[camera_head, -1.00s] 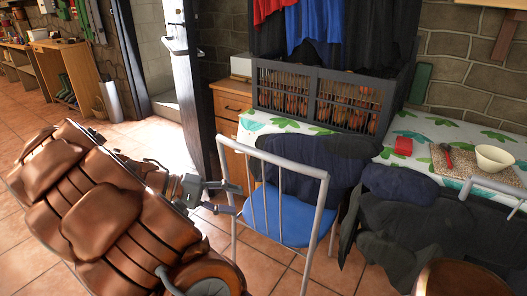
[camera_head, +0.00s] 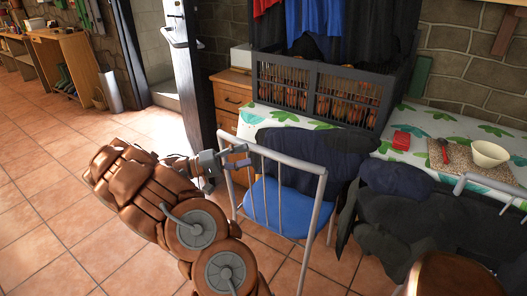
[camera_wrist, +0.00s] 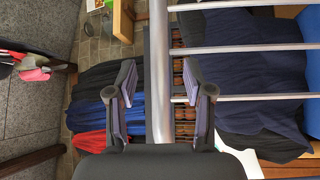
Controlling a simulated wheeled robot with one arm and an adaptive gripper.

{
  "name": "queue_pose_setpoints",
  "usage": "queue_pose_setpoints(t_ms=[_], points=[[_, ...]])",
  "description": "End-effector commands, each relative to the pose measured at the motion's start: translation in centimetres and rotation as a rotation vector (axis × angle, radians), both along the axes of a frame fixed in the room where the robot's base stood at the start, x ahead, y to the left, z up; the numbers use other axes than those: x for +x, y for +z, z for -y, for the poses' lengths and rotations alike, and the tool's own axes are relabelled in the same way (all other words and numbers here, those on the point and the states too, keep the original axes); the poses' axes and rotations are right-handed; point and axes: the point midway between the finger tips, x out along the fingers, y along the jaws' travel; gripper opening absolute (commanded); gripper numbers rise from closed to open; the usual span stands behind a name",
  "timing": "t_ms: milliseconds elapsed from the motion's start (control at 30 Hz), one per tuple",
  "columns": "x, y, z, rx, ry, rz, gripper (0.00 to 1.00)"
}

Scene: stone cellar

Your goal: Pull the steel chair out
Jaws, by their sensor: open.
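The steel chair (camera_head: 312,168) stands at the table, with a grey tube back of thin bars and a blue seat (camera_head: 285,212). Dark clothing lies behind its back. My gripper (camera_head: 243,156) is open at the upper left corner of the backrest. In the wrist view, a thick tube of the chair (camera_wrist: 160,75) runs between the two open fingers of my gripper (camera_wrist: 156,85), with visible gaps on both sides. Thinner bars run off to the right. I cannot tell how deep the tube sits between the fingers.
The table (camera_head: 384,152) has a leaf-patterned cloth, a dark slatted crate (camera_head: 347,110), a red box (camera_head: 401,140) and a cream bowl (camera_head: 490,154). A wooden cabinet (camera_head: 231,97) stands behind the chair. Another chair (camera_head: 490,190) is at the right. Tiled floor (camera_head: 60,190) is free at left.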

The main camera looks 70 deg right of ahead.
Motion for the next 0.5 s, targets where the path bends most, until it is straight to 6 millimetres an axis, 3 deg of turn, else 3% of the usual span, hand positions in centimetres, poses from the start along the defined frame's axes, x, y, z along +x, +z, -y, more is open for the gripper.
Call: queue_pose_setpoints(t_ms=[300,500], points=[[-3.9,0.7,2.3,0.001,-0.005,-0.001,0.52],[-5.3,0.9,3.4,0.001,0.0,0.003,0.52]])
